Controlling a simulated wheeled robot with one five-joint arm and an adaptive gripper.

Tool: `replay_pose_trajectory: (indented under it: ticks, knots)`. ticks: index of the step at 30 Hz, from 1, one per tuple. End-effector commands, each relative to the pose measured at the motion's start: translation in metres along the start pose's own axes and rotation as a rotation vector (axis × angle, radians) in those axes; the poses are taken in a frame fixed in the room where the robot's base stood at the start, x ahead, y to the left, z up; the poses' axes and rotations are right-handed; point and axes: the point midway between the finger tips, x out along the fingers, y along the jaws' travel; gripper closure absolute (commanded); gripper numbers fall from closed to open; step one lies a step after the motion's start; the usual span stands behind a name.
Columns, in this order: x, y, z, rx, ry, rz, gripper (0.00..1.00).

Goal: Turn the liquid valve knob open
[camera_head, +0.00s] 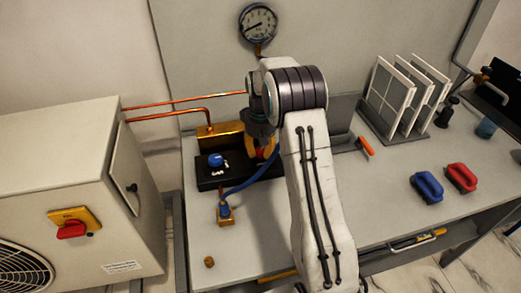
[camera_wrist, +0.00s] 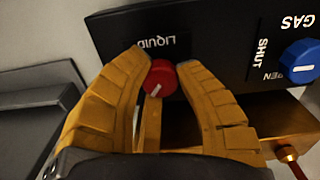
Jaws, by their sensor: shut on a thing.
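The red liquid valve knob (camera_wrist: 160,78) sits on the black valve panel (camera_wrist: 205,50), below the LIQUID label (camera_wrist: 156,43) in the wrist view. It carries a white mark pointing toward the lower left of that view. My gripper (camera_wrist: 161,68) has its yellow fingers on either side of the knob and is shut on it. The liquid knob's own SHUT and OPEN marks cannot be seen. In the head view my gripper (camera_head: 263,148) is at the right part of the panel, and my arm and fingers hide the red knob.
The blue gas knob (camera_head: 215,160) is close by, left of my gripper in the head view. A blue hose (camera_head: 250,180) and copper pipes (camera_head: 185,102) run near. A gauge (camera_head: 258,23) hangs behind. Blue (camera_head: 427,187) and red (camera_head: 461,177) handled items lie right.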

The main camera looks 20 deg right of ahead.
Motion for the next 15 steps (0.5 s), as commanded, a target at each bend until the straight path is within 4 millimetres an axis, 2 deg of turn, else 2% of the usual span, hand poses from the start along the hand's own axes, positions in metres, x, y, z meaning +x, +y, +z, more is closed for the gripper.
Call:
replay_pose_trajectory:
  ticks: [15]
  knots:
    - [0.0029,-0.0004,0.0018,-0.454,-0.007,-0.003,1.00]
